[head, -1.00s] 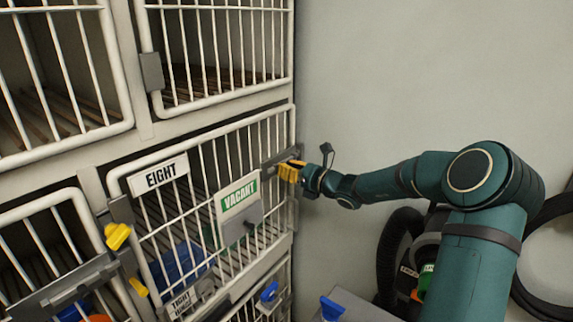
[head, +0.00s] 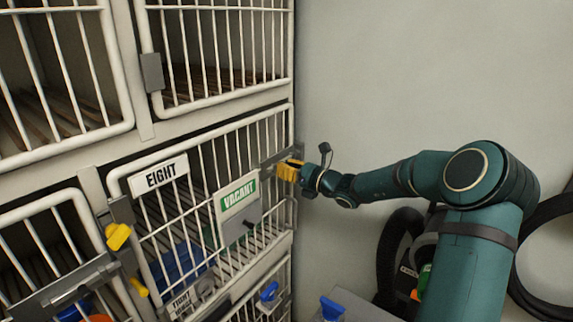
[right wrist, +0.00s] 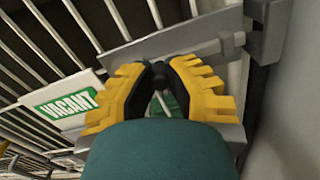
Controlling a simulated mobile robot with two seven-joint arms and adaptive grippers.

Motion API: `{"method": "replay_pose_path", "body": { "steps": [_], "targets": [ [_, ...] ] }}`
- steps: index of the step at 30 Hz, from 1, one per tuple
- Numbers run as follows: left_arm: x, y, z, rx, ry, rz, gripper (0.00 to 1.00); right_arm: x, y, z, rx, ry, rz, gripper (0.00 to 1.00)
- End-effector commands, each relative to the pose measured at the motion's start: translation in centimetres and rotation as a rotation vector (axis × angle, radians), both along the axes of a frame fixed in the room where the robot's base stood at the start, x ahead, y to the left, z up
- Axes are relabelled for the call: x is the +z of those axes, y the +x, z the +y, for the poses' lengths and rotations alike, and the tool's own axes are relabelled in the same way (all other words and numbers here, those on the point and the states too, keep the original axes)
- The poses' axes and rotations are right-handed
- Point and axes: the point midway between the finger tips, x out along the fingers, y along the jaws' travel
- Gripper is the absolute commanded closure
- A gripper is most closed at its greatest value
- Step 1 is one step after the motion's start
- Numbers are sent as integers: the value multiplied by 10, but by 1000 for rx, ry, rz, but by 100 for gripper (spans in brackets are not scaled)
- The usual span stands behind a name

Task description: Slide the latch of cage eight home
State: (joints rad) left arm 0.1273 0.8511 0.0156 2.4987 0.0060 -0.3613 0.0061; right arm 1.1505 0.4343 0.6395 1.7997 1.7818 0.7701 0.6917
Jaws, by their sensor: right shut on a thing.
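Cage eight's barred door (head: 205,143) stands in the middle of the head view, with an "EIGHT" plate (head: 159,175) and a green and white "VACANT" card (head: 238,206). Its grey latch (head: 270,162) is at the door's right edge; in the right wrist view its bar (right wrist: 175,42) runs toward a dark grey bracket (right wrist: 268,30) on the frame. I cannot tell whether the bar's end is inside the bracket. My right gripper (head: 290,170), with yellow fingers, is shut on the dark latch knob (right wrist: 158,70), which is mostly hidden between the fingertips. My left gripper is not in view.
A neighbouring cage at left has a grey latch bar (head: 62,287) with a yellow knob (head: 117,236). A lower cage has a blue knob (head: 269,291). A plain wall (head: 400,80) is close on the right. A black hose (head: 392,255) stands below my right arm.

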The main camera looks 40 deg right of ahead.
Motion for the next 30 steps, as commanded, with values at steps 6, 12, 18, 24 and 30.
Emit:
{"method": "replay_pose_path", "body": {
  "steps": [6, 12, 18, 24, 30],
  "targets": [
    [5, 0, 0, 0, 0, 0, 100, 2, 2, -5, -1, 1, -3, 100],
    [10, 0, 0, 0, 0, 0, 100, 3, 4, -12, -2, -1, -3, 100],
    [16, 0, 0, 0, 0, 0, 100, 3, 6, -19, -1, 0, -3, 100],
    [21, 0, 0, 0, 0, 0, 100, 3, 8, -25, 0, 1, -4, 100],
    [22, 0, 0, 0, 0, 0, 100, 2, 9, -28, 0, 0, -4, 78]
  ]
}}
